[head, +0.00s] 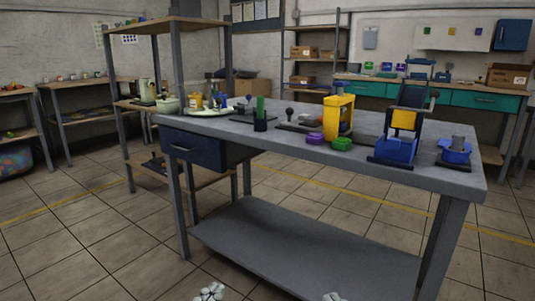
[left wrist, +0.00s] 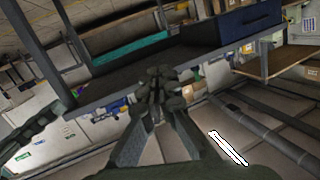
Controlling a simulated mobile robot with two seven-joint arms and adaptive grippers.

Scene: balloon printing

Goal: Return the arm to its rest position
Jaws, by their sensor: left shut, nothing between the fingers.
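My left gripper (head: 210,291) shows at the bottom edge of the head view, low in front of the workbench and well apart from it. In the left wrist view its dark fingers (left wrist: 157,88) meet at the tips, shut with nothing between them. A small pale tip (head: 333,297) at the bottom edge, right of it, looks like part of my right gripper; its jaws cannot be made out. The grey workbench (head: 400,178) stands ahead, with a yellow press (head: 339,117) and a blue press (head: 396,149) on top.
The bench has a blue drawer (head: 190,148) and a low shelf (head: 300,248). Purple (head: 315,138) and green (head: 342,144) bowls sit near its front edge. A wooden shelf rack (head: 179,62) stands behind at left. The tiled floor (head: 90,240) at left is clear.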

